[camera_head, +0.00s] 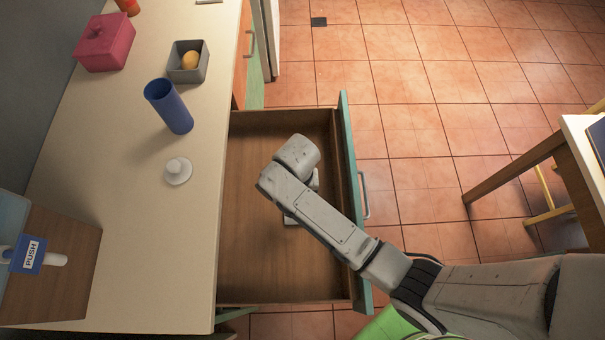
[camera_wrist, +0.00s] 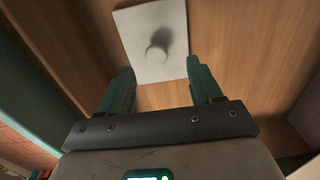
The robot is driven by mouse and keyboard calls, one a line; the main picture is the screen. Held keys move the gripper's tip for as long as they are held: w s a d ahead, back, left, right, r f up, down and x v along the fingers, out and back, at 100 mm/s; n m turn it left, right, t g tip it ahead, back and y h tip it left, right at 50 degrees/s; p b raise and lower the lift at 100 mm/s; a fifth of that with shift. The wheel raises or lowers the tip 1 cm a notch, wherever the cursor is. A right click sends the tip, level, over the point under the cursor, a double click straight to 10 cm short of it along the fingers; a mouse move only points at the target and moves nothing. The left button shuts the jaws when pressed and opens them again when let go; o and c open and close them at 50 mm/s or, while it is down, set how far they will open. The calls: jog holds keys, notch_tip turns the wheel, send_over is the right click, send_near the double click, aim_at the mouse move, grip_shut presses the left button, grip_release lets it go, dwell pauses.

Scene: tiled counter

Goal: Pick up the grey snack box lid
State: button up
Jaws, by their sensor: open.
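The grey snack box lid (camera_wrist: 140,30) is a pale grey square plate with a round knob (camera_wrist: 157,54) near its middle. In the wrist view it lies on the wooden drawer floor. My gripper (camera_wrist: 159,66) is open and empty, its two green fingers apart on either side of the lid's near part, with the knob showing between and beyond the tips. I cannot tell the height between fingertips and lid. In the head view my arm hides most of this spot. The open grey snack box (camera_head: 180,75) stands on the counter with a round orange item (camera_head: 191,60) inside.
The drawer (camera_head: 260,265) is pulled out, and its walls surround my gripper. On the counter are a pink lidded box (camera_head: 104,45), a blue cylinder (camera_head: 170,108), a white round knobbed piece (camera_head: 178,172) and a bin marked PUSH (camera_head: 45,270). The tiled floor (camera_head: 400,90) beyond is mostly clear.

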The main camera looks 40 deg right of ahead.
jog(key=shift+d+f, duration=0.2)
jog(key=shift+f, duration=1.2)
jog(key=shift+d+f, duration=0.2)
jog(key=shift+f, duration=1.15)
jog(key=shift+c, duration=0.4)
jog(key=c, duration=1)
